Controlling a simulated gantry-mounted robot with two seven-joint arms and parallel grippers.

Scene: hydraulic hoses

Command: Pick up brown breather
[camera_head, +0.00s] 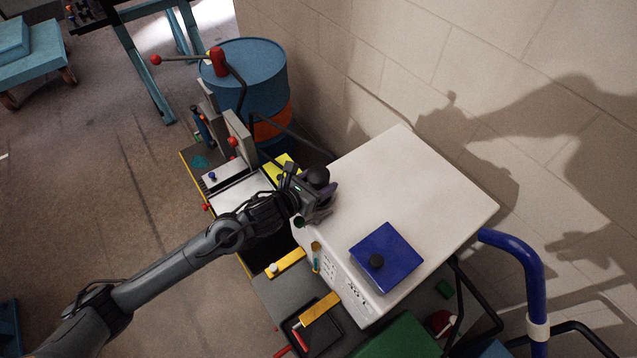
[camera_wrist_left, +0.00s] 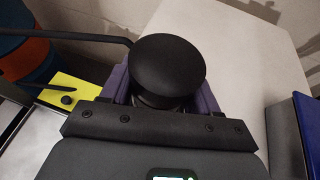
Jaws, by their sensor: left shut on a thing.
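The breather (camera_wrist_left: 167,68) shows in the left wrist view as a dark, nearly black round cap, darker than brown in this light. My left gripper (camera_wrist_left: 165,92) is shut on it, with a purple finger on each side. In the head view the breather (camera_head: 317,176) is a dark knob at the tip of my left gripper (camera_head: 318,198), over the left edge of the white cabinet top (camera_head: 430,175). Its lower part is hidden by the gripper, and I cannot tell whether it touches anything below. My right gripper is not in view.
A blue drum (camera_head: 250,75) and a red-knobbed lever (camera_head: 218,62) stand behind. A blue pipe (camera_head: 525,270) is at the right, near the block wall. The far cabinet top is clear.

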